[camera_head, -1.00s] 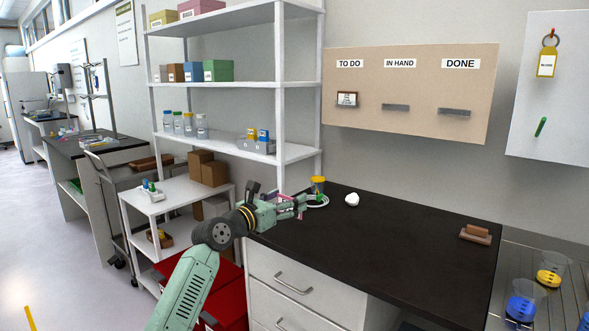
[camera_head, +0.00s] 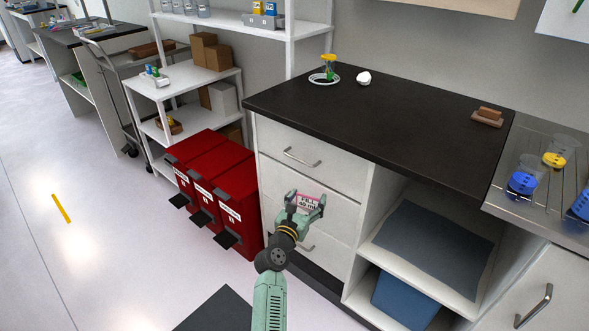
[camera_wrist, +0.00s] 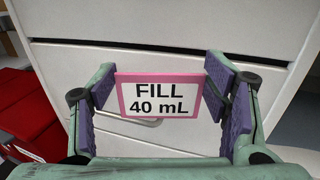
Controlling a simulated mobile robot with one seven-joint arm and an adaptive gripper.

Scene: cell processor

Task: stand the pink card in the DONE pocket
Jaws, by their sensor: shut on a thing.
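The pink card (camera_head: 307,201) has a pink border and a white face with black lettering. In the wrist view the card (camera_wrist: 160,96) reads "FILL 40 mL", upright and facing me. My gripper (camera_head: 306,205) is shut on the card's left and right edges, with purple pads at its sides. It holds the card in the air in front of the white drawers. Only the lower edge of the beige pocket board (camera_head: 440,4) shows at the top. The DONE pocket is out of view now.
The black counter (camera_head: 380,110) carries a yellow-topped cup (camera_head: 329,66) on a white dish, a white lump (camera_head: 363,78) and a brown block (camera_head: 487,116). White drawers (camera_head: 305,195) and an open shelf stand close by. Red bins (camera_head: 218,185) are to the left.

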